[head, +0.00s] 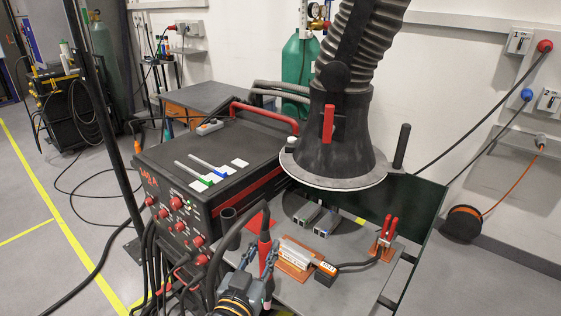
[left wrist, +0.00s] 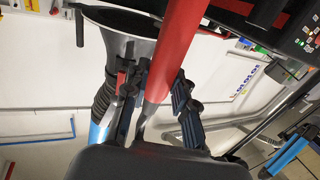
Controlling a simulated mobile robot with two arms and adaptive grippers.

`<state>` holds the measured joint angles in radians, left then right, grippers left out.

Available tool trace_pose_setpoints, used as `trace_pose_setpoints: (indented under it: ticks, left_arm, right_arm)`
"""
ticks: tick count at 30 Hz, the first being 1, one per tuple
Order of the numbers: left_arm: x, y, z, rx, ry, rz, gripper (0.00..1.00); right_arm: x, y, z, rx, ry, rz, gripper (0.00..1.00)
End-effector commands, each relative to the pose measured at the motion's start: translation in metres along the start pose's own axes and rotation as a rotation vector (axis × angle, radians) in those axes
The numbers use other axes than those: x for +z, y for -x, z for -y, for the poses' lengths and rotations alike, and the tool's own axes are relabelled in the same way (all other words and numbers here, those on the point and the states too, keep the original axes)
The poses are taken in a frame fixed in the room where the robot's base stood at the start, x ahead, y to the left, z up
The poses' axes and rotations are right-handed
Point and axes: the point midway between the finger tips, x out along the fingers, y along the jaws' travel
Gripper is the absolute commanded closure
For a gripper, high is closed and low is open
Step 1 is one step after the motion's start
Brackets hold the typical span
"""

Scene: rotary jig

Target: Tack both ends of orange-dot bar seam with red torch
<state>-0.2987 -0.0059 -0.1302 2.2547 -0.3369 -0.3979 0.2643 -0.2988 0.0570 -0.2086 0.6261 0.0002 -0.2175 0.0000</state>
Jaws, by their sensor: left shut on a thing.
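My left gripper (head: 257,268) is at the lower middle of the head view, shut on the red torch (head: 265,240), which stands roughly upright. In the left wrist view the torch (left wrist: 176,48) runs between the two dark fingers (left wrist: 158,97). Just right of it on the table, a silver bar (head: 297,251) lies on a copper-coloured plate (head: 291,267). Two grey blocks (head: 306,214) (head: 327,223) rest on a dark round plate under the hood. I cannot make out an orange dot or a seam. The torch tip is hidden. My right gripper is not in view.
The black extraction hood (head: 331,140) hangs low over the table (head: 350,297). A black welding machine (head: 215,165) stands at left. A red-handled clamp (head: 386,238) with a cable and a black-and-orange block (head: 325,273) are at right. The table's front right is clear.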

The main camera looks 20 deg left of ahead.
Motion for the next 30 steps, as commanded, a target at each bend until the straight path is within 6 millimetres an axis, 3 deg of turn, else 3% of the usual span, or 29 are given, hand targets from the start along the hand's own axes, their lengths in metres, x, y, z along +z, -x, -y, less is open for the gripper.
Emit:
trace_pose_setpoints:
  ticks: [9,15,21,30]
  left_arm:
    - [-0.045,-0.095,0.002,-0.018,-0.002,-0.021,1.00]
    - [-0.080,-0.148,0.005,-0.032,0.001,-0.024,1.00]
    - [-0.102,-0.175,0.007,-0.040,0.003,-0.025,1.00]
    - [-0.107,-0.182,0.008,-0.043,0.004,-0.023,1.00]
  right_arm:
    - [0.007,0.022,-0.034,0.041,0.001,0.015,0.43]
    - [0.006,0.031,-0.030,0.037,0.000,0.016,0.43]
    - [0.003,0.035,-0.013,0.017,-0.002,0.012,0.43]
    - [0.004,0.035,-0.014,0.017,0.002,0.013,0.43]
